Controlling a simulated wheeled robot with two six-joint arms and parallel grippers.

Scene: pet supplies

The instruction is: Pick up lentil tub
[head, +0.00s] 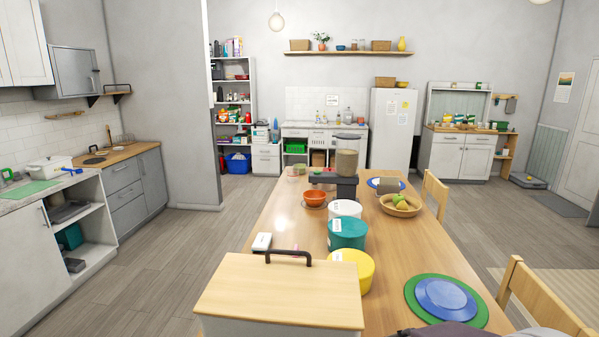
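Three round tubs stand in a row on the long wooden table (405,262): a white tub (345,209) at the back, a teal tub (347,233) in the middle and a yellow tub (353,270) in front. Each has a small white label, too small to read, so I cannot tell which one is the lentil tub. The tubs stand close together, and the front ones partly cover those behind. Neither of my grippers is in view.
A white box with a wooden lid (280,290) and dark handle stands in front, left of the yellow tub. A blue plate on a green mat (446,300), a fruit bowl (400,206), an orange bowl (315,197) and a dispenser (347,160) surround the tubs. Chairs (540,300) line the right side.

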